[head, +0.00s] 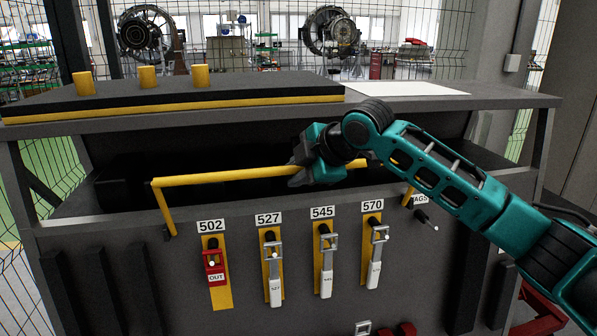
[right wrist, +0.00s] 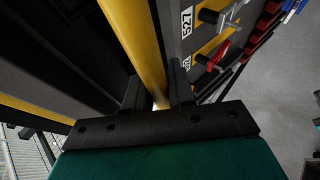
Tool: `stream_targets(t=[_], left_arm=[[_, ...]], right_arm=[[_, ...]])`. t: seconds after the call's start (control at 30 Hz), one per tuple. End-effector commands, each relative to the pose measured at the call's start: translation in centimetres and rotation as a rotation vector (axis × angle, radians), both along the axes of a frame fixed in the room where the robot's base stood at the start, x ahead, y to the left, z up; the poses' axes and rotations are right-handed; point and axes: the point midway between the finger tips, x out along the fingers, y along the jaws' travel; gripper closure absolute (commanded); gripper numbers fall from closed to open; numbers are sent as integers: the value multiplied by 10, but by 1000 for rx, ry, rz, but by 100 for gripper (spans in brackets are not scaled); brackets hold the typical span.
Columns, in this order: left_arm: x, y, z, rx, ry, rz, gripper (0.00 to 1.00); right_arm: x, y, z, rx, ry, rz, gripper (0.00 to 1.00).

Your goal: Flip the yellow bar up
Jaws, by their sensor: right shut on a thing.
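The yellow bar (head: 222,175) runs across the front of the grey bench, above the row of numbered labels. Its side legs reach down to the front panel at both ends, the left one showing most clearly. My right gripper (head: 299,178) is shut on the bar, right of its middle, and hides part of it. In the right wrist view the bar (right wrist: 136,42) passes between the two dark fingers (right wrist: 158,98). My left gripper is not in view.
Below the bar, a red latch marked OUT (head: 214,264) hangs under label 502, with several grey latches (head: 325,262) to its right. The bench top (head: 505,98) carries a black slab (head: 200,96) with yellow posts and a white sheet (head: 410,89). A dark opening lies behind the bar.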

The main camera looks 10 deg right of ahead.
Motion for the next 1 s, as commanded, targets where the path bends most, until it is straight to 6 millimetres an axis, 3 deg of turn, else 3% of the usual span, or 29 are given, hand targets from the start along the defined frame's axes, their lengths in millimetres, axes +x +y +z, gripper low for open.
stream_targets(t=[0.07,0.1,0.3,0.7,1.0], left_arm=[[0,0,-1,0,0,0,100],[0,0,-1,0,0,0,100],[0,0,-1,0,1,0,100],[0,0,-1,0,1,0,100],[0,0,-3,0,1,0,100]], right_arm=[[-1,1,-8,-6,15,1,100],[-2,1,-8,-6,15,1,76],[-1,0,-6,-3,11,0,56],[-5,-3,2,-1,4,0,56],[-42,-27,41,-2,1,-1,56]])
